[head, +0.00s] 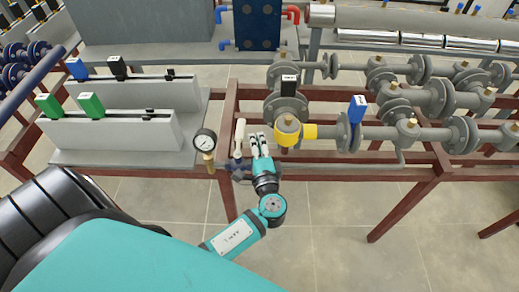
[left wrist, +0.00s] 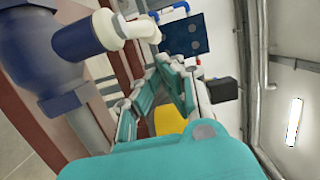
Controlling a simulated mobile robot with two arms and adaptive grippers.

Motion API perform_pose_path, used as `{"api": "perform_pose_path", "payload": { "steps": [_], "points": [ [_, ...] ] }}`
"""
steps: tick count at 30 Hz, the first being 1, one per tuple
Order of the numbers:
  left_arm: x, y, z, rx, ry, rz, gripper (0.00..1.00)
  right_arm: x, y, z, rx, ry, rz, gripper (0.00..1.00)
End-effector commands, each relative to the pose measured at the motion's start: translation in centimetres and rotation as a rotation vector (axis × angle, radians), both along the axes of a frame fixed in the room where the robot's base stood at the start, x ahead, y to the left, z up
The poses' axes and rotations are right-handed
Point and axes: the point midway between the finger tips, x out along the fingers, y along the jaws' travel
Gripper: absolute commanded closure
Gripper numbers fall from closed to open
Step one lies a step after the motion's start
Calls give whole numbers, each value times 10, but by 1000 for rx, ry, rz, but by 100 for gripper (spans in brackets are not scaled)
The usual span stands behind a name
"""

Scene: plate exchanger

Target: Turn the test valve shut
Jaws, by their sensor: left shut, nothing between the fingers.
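A small valve with a white lever handle (head: 239,138) and a dark blue body (head: 241,172) sits on the rack beside the pressure gauge; it looks like the test valve, but I cannot read a label. The handle points up in the head view. In the left wrist view the blue body (left wrist: 45,45) and the white handle (left wrist: 128,28) are at the upper left. My left gripper (head: 259,143) is shut and empty, just right of the handle; I cannot tell whether they touch. Its fingers (left wrist: 168,72) also show in the left wrist view. My right gripper is out of view.
The gauge (head: 205,141) stands left of the valve. A yellow valve part (head: 287,133) is close on the gripper's right, with a blue handle (head: 356,108) beyond. Red-brown frame beams (head: 405,180) run below the pipes. Open floor (head: 330,225) lies in front.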

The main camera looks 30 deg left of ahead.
Motion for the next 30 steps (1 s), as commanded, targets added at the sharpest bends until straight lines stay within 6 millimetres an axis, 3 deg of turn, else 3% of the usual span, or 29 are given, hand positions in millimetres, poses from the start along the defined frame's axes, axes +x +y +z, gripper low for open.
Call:
{"api": "perform_pose_path", "payload": {
  "steps": [9, 18, 24, 30],
  "points": [
    [20, 19, -1, -1, 1, 0, 100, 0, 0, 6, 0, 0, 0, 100],
    [20, 19, -1, -1, 1, 0, 100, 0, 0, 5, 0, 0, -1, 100],
    [16, 31, -3, -3, -1, 76, 100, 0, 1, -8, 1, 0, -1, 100],
    [15, 33, -1, 0, 1, 81, 100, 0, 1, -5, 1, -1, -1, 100]
  ]
}}
